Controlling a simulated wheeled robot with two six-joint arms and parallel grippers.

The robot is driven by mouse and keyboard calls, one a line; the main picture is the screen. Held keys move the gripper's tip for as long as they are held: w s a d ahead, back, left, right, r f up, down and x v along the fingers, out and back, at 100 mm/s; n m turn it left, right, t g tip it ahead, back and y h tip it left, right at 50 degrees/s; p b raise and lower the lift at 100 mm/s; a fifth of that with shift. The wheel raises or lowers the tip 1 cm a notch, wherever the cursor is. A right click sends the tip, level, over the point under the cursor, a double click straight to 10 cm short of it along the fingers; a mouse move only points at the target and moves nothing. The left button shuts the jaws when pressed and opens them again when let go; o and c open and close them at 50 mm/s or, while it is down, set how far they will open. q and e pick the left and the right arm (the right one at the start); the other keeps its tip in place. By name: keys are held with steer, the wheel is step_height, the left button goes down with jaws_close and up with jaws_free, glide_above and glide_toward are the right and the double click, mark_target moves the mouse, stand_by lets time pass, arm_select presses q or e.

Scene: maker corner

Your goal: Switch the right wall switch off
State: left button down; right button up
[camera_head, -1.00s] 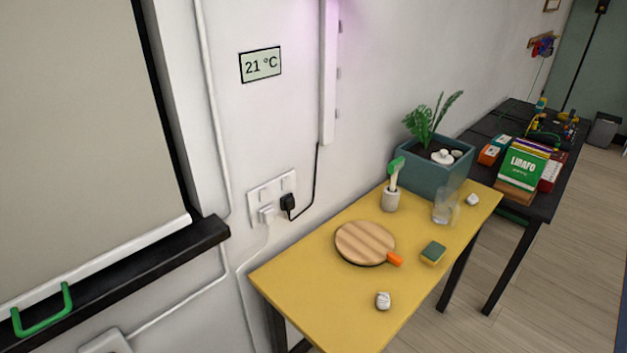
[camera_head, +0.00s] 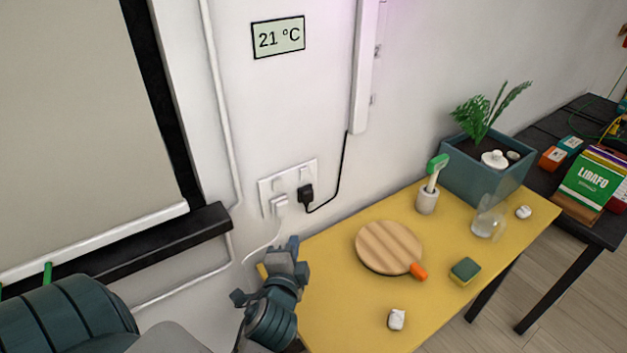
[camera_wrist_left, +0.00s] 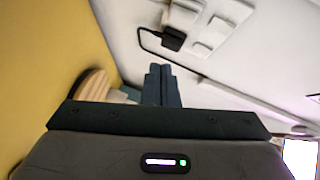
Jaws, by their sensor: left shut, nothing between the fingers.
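The white double wall socket (camera_head: 265,193) is on the wall left of the yellow table. Its right wall switch (camera_head: 304,172) sits just above a black plug (camera_head: 306,194); its on or off position is too small to tell. A white plug (camera_head: 279,204) is in the left half. The socket also shows at the top of the left wrist view (camera_wrist_left: 222,24), turned sideways. My left gripper (camera_head: 291,246) is shut and empty, below the socket near the table's left corner, apart from the switch. Its fingers show together in the left wrist view (camera_wrist_left: 161,70). My right gripper is out of view.
The yellow table (camera_head: 350,300) holds a round wooden board (camera_head: 388,245), a sponge (camera_head: 465,270), a brush holder (camera_head: 427,201), a glass jug (camera_head: 485,222) and a planter (camera_head: 470,172). A black ledge (camera_head: 140,250) juts out at left. A black cable (camera_head: 345,165) runs up from the plug.

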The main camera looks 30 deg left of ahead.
mark_target(304, 174)
arm_select(q)
steer(key=r+m+t, duration=0.1)
steer(key=w+d+r+m+t, duration=0.1)
steer(key=r+m, duration=0.1)
steer(key=w+d+r+m+t, duration=0.1)
steer(key=r, duration=0.1)
steer(key=shift+w+m, duration=0.25)
steer(key=shift+m, duration=0.05)
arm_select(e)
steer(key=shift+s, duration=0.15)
arm_select(q)
steer(key=shift+w+a, duration=0.1)
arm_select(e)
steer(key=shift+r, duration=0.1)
